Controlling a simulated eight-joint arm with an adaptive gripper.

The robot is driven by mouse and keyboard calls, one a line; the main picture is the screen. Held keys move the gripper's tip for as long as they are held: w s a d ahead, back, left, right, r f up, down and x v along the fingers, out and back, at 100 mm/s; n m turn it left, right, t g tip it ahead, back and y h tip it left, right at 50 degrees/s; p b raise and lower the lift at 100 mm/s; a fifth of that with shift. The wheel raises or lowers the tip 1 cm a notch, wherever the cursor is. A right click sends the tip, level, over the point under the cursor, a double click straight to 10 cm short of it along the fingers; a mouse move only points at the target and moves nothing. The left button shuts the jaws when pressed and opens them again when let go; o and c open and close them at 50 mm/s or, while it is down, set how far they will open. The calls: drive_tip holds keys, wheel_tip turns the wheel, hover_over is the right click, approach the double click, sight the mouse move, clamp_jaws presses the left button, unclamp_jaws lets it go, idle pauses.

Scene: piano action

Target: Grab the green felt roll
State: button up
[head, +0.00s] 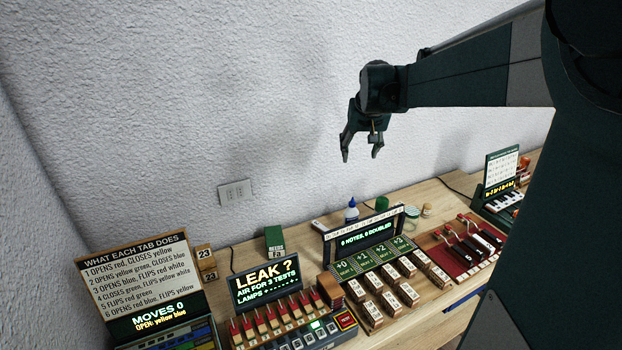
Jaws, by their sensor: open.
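The green felt roll (382,203) appears as a small dark green upright cylinder at the back of the wooden bench, behind the lit "0 notes, 0 doubled" panel. The panel hides its lower part. My gripper (361,155) hangs in the air above the bench, pointing down, with its two fingers apart and nothing between them. In the picture it is above and a little left of the roll, clearly apart from it.
A blue-capped white bottle (351,213) stands left of the roll; a small round tin (411,212) and a cork-like piece (427,209) are on its right. The "0 notes" panel (365,237) stands in front. The textured wall (200,100) rises behind.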

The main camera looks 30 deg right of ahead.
drive_tip(key=m, duration=0.2)
hover_over(383, 200)
wheel_tip(383, 200, down, 6)
drive_tip(key=shift+g, duration=0.5)
drive_tip(key=f, duration=1.4)
drive_tip(key=f+p, duration=0.1)
drive_tip(key=f, duration=0.6)
drive_tip(key=shift+s+a+f, duration=0.2)
drive_tip(key=shift+a+f, duration=0.05)
drive_tip(key=shift+f, duration=0.4)
drive_tip(key=shift+x, duration=1.25)
drive_tip(key=shift+f, duration=0.15)
drive_tip(key=shift+x, duration=2.5)
drive_tip(key=shift+s, duration=0.1)
